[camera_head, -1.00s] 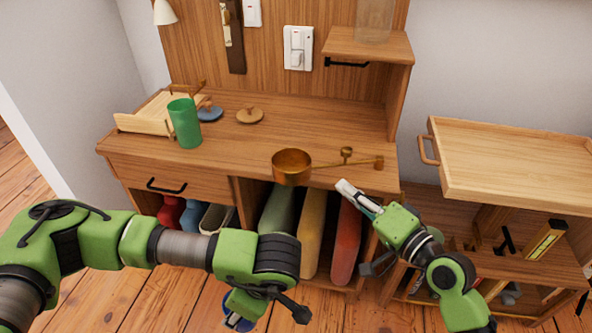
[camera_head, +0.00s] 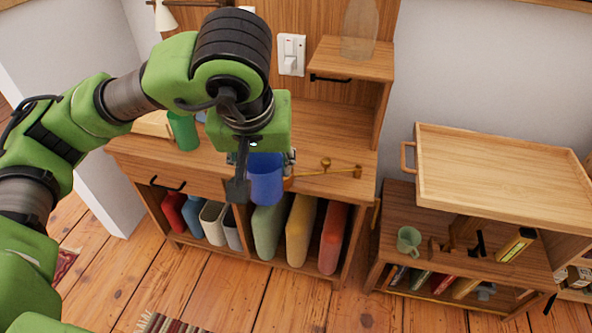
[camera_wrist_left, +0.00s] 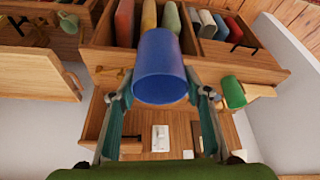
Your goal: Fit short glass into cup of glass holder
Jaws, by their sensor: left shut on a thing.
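My left gripper (camera_head: 264,168) is shut on a blue glass (camera_head: 265,186), the short glass. It holds the glass in front of the wooden desk's front edge. In the left wrist view the glass (camera_wrist_left: 160,68) sits between the two fingers of the left gripper (camera_wrist_left: 163,96). The brass glass holder (camera_head: 340,172) lies at the desk's front edge, its thin handle reaching right. Its cup is mostly hidden behind the blue glass, with only a sliver showing. I cannot tell whether glass and cup touch. My right gripper is out of view.
A green tumbler (camera_head: 183,131) stands on the desk at left, partly behind my arm. A wall shelf (camera_head: 350,60) with a clear jar (camera_head: 360,28) is above right. A wooden tray (camera_head: 500,170) and a green mug (camera_head: 408,240) are at right.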

